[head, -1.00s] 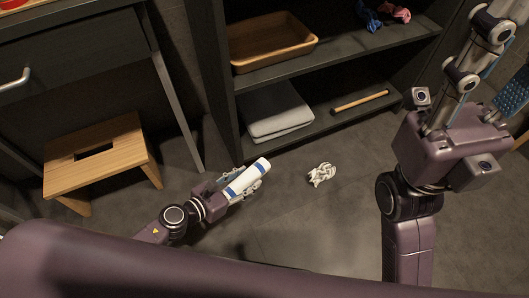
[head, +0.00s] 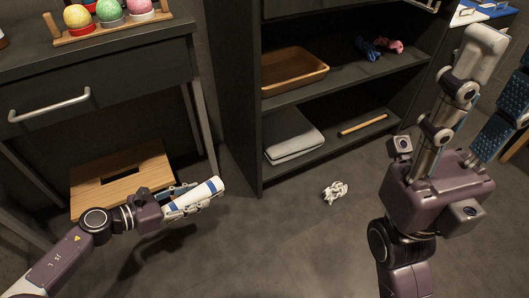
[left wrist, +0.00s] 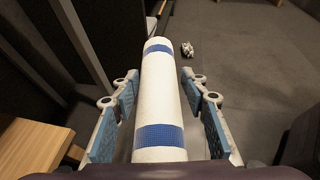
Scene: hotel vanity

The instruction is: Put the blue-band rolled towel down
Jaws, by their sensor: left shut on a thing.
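The blue-band rolled towel (head: 195,199) is white with a blue band near each end. My left gripper (head: 183,203) is shut on it and holds it above the floor, in front of the wooden stool. In the left wrist view the towel (left wrist: 160,95) runs lengthwise away from the palm, between the two blue-padded fingers (left wrist: 160,118). My right gripper (head: 492,95) is at the right of the head view, its fingers spread apart with nothing between them.
A wooden stool (head: 118,178) stands under the drawer desk (head: 95,88). The dark shelf unit (head: 330,91) holds a wooden tray (head: 292,72), folded grey towels (head: 291,137) and a wooden rod (head: 363,125). A crumpled white cloth (head: 335,192) lies on otherwise open grey floor.

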